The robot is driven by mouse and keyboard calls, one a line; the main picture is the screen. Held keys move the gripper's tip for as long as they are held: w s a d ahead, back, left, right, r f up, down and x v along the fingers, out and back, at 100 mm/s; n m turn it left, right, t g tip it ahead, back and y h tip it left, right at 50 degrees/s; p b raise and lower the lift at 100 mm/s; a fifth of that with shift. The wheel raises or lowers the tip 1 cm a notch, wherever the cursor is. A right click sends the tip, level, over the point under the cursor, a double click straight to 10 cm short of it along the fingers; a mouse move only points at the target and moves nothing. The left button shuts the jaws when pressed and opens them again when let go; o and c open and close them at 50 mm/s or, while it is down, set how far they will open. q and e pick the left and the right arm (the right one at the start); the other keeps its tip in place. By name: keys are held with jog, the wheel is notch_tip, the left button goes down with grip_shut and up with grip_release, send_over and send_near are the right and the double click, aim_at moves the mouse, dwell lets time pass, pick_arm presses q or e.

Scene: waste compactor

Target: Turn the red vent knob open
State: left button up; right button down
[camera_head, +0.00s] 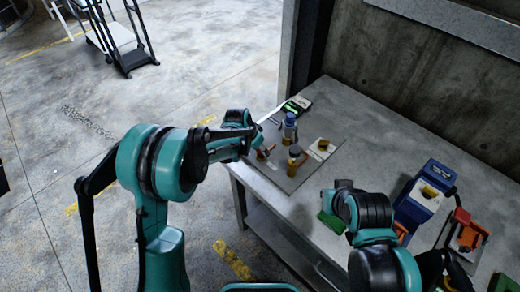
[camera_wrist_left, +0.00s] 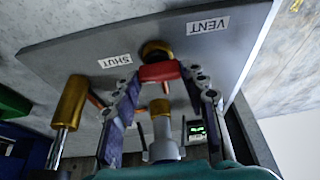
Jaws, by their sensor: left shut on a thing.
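The red vent knob (camera_wrist_left: 160,73) is a red bar on a round brass base (camera_wrist_left: 156,50), set on a grey panel (camera_wrist_left: 80,50) with a SHUT label (camera_wrist_left: 115,61) and a VENT label (camera_wrist_left: 208,25). My left gripper (camera_wrist_left: 160,80) is shut on the red bar, with one finger at each end. In the head view my left gripper (camera_head: 258,152) is at the panel's near left corner and mostly covers the knob. My right arm's front end (camera_head: 343,188) is over the table to the right; its fingers cannot be made out.
Two brass-based fittings, one with a blue top (camera_head: 289,125) and a nearer one (camera_head: 295,158), stand close to the left gripper. A lit display (camera_head: 296,106) is behind. A green block (camera_head: 333,222) and a blue device (camera_head: 425,193) are on the table (camera_head: 375,135).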

pick_arm(q)
jog(key=n+t+y+b, duration=0.1)
jog(key=n, duration=0.3)
jog(key=shift+s+d, duration=0.1)
jog(key=shift+d, duration=0.05)
jog(key=n+y+b, duration=0.1)
jog(key=n+y, duration=0.1)
jog(key=n, duration=0.2)
jog(key=shift+d+n, duration=0.15)
jog(key=shift+n, duration=0.25)
jog(key=n+y, duration=0.1)
jog(key=n, duration=0.3)
jog(key=shift+d+y+b, duration=0.1)
jog(key=shift+y+b, duration=0.3)
jog(key=n+y, duration=0.1)
jog(key=n, duration=0.3)
jog(key=shift+n+g, duration=0.3)
jog(key=shift+g, duration=0.1)
jog(key=shift+y, duration=0.3)
jog(key=o, duration=1.2)
jog(key=shift+c, duration=0.2)
